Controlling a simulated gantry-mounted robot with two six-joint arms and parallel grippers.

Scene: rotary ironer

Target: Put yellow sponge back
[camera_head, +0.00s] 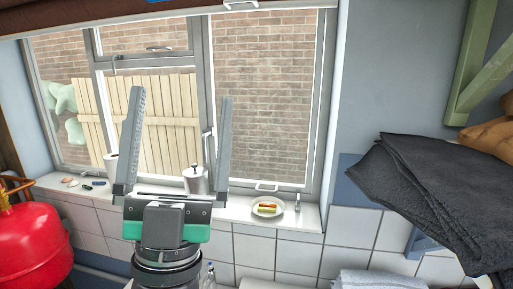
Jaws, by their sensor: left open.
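A small yellow and red-brown item (267,207) lies on a round white plate (256,212) on the windowsill; it is too small to tell if it is the yellow sponge. I see no other candidate for the sponge. My left gripper (182,95) stands upright in front of the window, its two grey fingers wide apart with nothing between them. The plate is to the right of the gripper and lower in the picture. My right gripper is not in view.
The white tiled windowsill (234,198) holds a silver lidded pot (195,180), partly behind the gripper, and several small items at the left. A red gas cylinder (32,240) stands lower left. Dark folded cloth (430,185) juts in at the right, above a pale towel (378,281).

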